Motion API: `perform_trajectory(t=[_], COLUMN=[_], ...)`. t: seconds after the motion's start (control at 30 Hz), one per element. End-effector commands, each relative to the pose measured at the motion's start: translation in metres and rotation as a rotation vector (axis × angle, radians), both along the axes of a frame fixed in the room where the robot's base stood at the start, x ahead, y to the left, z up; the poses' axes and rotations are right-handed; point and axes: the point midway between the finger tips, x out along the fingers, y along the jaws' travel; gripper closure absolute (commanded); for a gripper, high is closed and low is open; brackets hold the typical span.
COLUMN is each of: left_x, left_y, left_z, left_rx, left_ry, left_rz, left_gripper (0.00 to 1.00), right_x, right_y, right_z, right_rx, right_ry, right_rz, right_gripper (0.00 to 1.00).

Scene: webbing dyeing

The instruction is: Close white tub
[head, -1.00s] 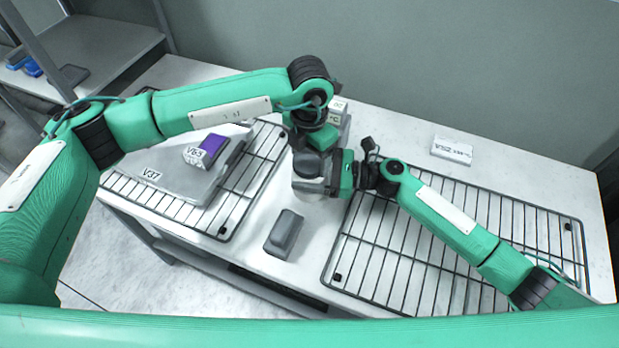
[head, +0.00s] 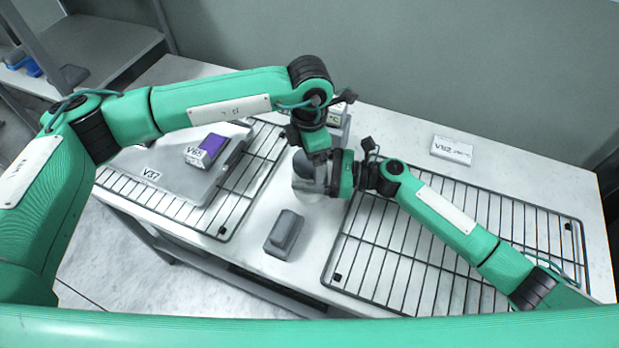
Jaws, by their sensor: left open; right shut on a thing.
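The white tub (head: 310,192) stands on the table between the two wire racks, partly hidden by my grippers. A dark grey round shape (head: 302,167) shows at its top; I cannot tell whether it is a seated lid. My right gripper (head: 328,180) reaches in from the right at the tub's side and is shut on it; its fingertips are largely hidden. My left gripper (head: 316,152) is open just above the tub's top, and its fingers are hard to make out.
A dark grey block (head: 285,234) lies in front of the tub. The left rack (head: 236,208) carries a grey case (head: 160,172) and a purple-topped box (head: 209,148). The right rack (head: 420,262) is bare under my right arm. A white labelled box (head: 452,149) sits behind it.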

Motion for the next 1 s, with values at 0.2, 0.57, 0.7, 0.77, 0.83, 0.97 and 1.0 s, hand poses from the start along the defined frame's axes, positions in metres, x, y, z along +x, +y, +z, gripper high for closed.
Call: perform_trajectory(t=[0.2, 0.57, 0.7, 0.77, 0.83, 0.97, 1.0], left_x=[0.000, 0.000, 0.000, 0.000, 0.000, 0.000, 0.000], left_y=[0.000, 0.000, 0.000, 0.000, 0.000, -0.001, -0.001], left_z=[0.011, 0.045, 0.045, 0.045, 0.046, 0.055, 0.058], left_rx=[0.001, 0.000, 0.000, 0.000, 0.000, -0.001, -0.001], left_ry=[-0.002, 0.001, 0.001, 0.001, 0.001, 0.001, 0.001], left_rz=[0.000, 0.000, 0.000, 0.002, 0.018, 0.113, 0.156], left_gripper=[0.09, 0.09, 0.09, 0.19, 0.22, 0.22, 0.22], right_x=[0.000, 0.000, 0.000, 0.000, 0.000, 0.000, 0.000], right_y=[0.000, 0.000, 0.000, 0.000, 0.000, 0.000, 0.000], right_z=[0.000, 0.000, 0.000, 0.000, 0.000, 0.000, 0.000], right_rx=[0.000, 0.000, 0.000, 0.000, 0.000, 0.000, 0.000], right_ry=[0.001, 0.001, 0.001, 0.001, 0.001, 0.001, 0.001], right_rz=[0.001, 0.001, 0.001, 0.001, 0.001, 0.001, 0.001], right_gripper=[0.88, 0.88, 0.88, 0.88, 0.88, 0.88, 0.88])
